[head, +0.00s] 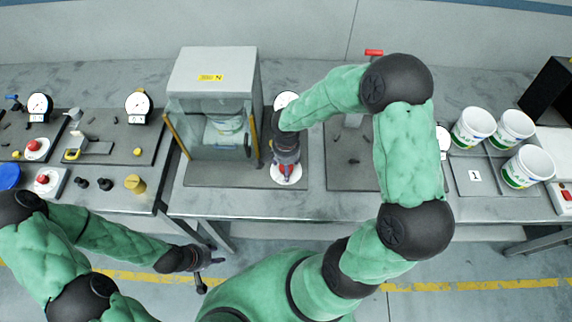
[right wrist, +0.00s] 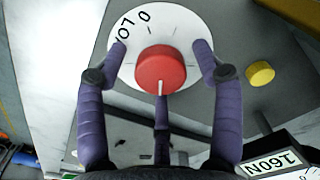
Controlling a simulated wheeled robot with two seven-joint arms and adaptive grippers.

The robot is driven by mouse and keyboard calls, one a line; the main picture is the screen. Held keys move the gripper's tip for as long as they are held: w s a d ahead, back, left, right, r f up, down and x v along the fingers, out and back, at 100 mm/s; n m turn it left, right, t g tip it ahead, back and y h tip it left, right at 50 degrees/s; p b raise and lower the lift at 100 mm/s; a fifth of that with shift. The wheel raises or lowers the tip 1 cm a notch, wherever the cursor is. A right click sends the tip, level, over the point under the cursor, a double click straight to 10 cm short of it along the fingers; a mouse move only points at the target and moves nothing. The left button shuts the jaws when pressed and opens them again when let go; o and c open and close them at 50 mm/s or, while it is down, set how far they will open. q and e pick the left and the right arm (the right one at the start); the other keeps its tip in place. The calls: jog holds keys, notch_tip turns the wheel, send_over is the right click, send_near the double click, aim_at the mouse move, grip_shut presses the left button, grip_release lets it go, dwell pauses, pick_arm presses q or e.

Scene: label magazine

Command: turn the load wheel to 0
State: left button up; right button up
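The load wheel is a red knob (right wrist: 160,70) with a white line on a round white dial (right wrist: 190,22). In the right wrist view the line points down the picture, while the printed 0 lies above the knob, slightly left. The dial also shows in the head view (head: 287,179), at the front of the tester's base plate. My right gripper (right wrist: 160,52) is over the dial, with a finger on each side of the knob and visible gaps to it. A third finger is below the knob. My left gripper (head: 211,270) is empty, fingers spread, in front of the table.
A clear-fronted cabinet (head: 214,68) holding a tub stands left of the dial. A yellow button (right wrist: 260,73) and a display reading 160N (right wrist: 275,163) are near the wheel. White tubs (head: 527,167) stand at the right. Gauges and small controls are on the left table.

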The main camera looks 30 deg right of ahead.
jog(key=c, duration=0.8)
jog(key=shift+c, duration=0.3)
